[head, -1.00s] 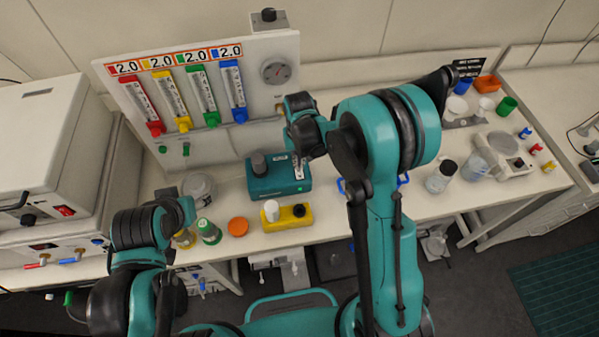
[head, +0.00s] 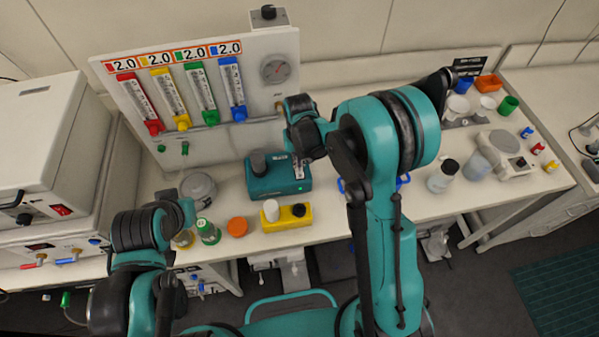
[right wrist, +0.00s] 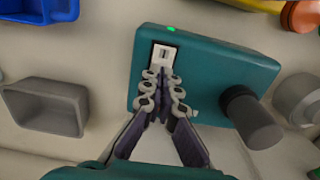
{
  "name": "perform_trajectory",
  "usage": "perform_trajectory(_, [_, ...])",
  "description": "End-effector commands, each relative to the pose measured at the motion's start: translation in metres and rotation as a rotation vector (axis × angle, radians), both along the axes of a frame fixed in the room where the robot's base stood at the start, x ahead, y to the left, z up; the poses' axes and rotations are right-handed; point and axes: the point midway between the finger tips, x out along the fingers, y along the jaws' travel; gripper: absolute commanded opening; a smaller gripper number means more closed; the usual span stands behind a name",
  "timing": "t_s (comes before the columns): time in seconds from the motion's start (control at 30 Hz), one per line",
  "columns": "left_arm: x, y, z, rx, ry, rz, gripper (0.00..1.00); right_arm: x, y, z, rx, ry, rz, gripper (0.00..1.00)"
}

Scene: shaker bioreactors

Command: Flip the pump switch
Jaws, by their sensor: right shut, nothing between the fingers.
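The pump is a teal box (head: 262,186) with a dark round knob on top, standing mid-bench in the head view. In the right wrist view the same teal box (right wrist: 220,72) fills the centre, with a lit green lamp on its edge. The switch (right wrist: 163,56) sits in a pale plate on the box. My right gripper (right wrist: 163,80) is shut and empty, its fingertips at the near end of the switch plate. I cannot tell whether they touch it. The fingertips also show over the pump in the head view (head: 299,170). My left arm is at the left; its fingers are not visible.
A yellow block (head: 289,222) with a white and a black knob stands in front of the pump. An orange disc (head: 237,227) and a green-lidded jar (head: 208,232) are left of it. The flow-meter panel (head: 210,150) rises behind. A grey bin (right wrist: 45,106) lies beside the pump.

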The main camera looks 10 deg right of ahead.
Motion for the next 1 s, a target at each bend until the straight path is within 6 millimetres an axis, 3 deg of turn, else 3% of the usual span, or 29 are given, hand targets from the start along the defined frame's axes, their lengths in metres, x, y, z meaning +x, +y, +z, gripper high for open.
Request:
perform_trajectory(0.53, [0.0, 0.0, -0.005, 0.0, 0.0, 0.0, 0.54, 0.0, 0.0, -0.005, 0.0, 0.0, 0.0, 0.0])
perform_trajectory(1.0, [0.0, 0.0, 0.017, 0.0, 0.0, 0.0, 0.54, 0.0, 0.0, 0.032, 0.0, 0.0, 0.0, 0.0])
